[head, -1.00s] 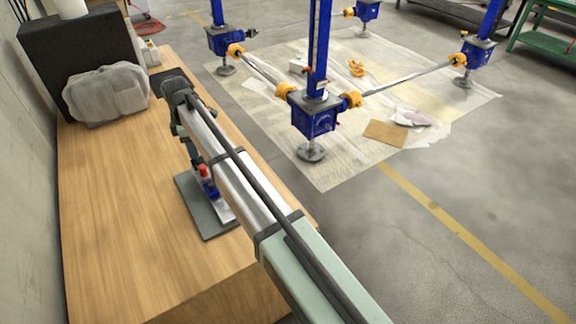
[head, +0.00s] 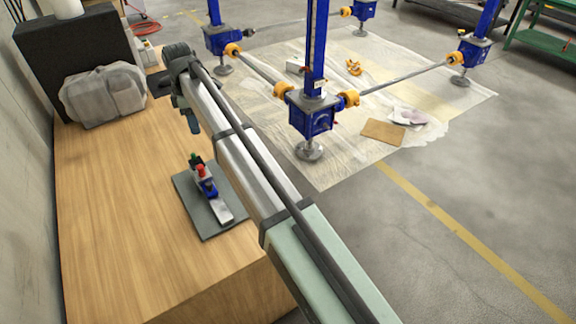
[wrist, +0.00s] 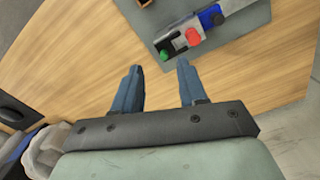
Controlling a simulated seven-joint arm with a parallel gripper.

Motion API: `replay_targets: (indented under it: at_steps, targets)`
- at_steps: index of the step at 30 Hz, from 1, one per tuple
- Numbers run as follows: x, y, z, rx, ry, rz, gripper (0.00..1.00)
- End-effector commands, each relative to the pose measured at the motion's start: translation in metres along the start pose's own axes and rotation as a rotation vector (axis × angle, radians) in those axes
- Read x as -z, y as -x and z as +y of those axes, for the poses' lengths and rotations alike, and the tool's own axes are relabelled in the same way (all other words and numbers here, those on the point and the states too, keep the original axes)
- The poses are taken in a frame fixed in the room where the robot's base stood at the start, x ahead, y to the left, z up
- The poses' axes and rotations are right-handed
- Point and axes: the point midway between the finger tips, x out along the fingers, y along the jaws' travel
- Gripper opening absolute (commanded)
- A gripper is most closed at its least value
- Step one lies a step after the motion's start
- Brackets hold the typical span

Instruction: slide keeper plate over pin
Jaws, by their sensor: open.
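A small fixture stands on a grey base plate (head: 188,199) on the wooden bench. It carries a silver bar (head: 222,209), a blue block (head: 208,188), a red knob (head: 200,171) and a green-topped part (head: 194,158). In the wrist view the green top (wrist: 164,55) and red knob (wrist: 193,36) sit on a dark and silver piece, with the blue part (wrist: 210,15) beyond. I cannot tell which piece is the keeper plate or the pin. My gripper (wrist: 158,67) is open and empty, its blue fingers apart from the fixture. In the head view its fingers (head: 191,119) hang beyond the fixture.
A grey wrapped bundle (head: 104,95) and a black box (head: 78,58) stand at the bench's far left. A small brown object (wrist: 145,3) is cut off at the wrist view's top edge. The bench's left side is clear. Blue screw jacks (head: 311,112) stand on floor sheeting.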

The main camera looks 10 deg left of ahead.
Motion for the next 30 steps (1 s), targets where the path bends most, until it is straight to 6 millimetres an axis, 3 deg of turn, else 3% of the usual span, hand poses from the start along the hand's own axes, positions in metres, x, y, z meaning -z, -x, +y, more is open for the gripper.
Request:
replay_targets:
  at_steps: [30]
  targets:
    - [-0.134, -0.096, -0.014, -0.001, -0.387, 0.0, 0.42]
